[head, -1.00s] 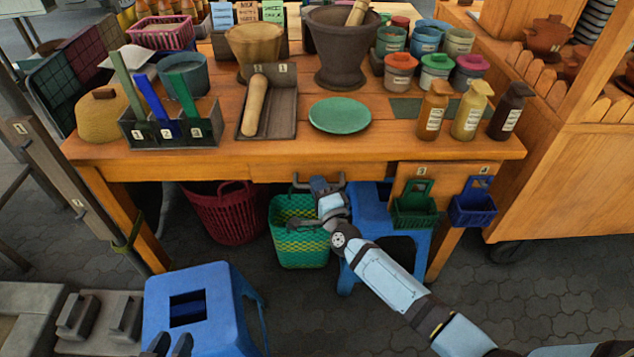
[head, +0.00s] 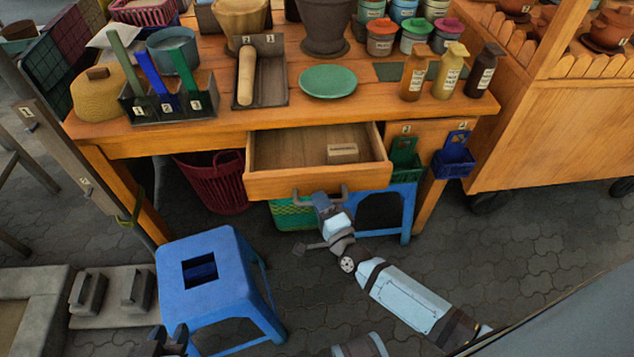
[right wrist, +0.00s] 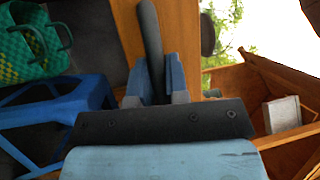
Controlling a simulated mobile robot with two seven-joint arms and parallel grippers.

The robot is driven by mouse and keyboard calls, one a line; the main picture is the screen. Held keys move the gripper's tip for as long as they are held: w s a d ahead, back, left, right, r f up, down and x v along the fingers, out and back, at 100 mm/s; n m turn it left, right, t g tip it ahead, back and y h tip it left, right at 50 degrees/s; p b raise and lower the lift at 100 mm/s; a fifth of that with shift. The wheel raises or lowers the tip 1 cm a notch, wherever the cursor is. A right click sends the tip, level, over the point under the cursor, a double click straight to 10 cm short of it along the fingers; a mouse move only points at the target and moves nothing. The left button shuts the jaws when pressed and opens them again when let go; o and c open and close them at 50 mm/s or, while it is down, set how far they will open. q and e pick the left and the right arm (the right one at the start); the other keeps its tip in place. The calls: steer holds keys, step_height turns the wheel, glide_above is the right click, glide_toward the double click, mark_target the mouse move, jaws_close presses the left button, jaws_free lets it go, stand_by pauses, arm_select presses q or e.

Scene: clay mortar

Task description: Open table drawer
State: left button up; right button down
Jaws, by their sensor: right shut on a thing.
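The wooden table drawer (head: 258,183) is pulled out from under the tabletop, and its inside shows. Its dark bar handle (head: 297,197) is on the front panel. My right gripper (head: 323,200) is shut on the handle. In the right wrist view the blue fingers (right wrist: 160,78) are on either side of the dark handle bar (right wrist: 151,35). The open drawer (right wrist: 245,85) shows at the right there. My left gripper (head: 168,338) is at the bottom left of the head view, open and empty, in front of the blue stool.
A small box (head: 342,153) lies in the drawer. Blue stools stand in front (head: 225,250) and under the table (head: 408,200). A green basket (head: 290,215) and a red basket (head: 215,190) sit below. The wooden cart (head: 540,130) stands at right.

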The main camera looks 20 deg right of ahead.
steer(key=shift+s+a, duration=0.25)
steer(key=shift+s, duration=0.7)
steer(key=c, duration=1.1)
jaws_free()
steer(key=shift+c, duration=0.2)
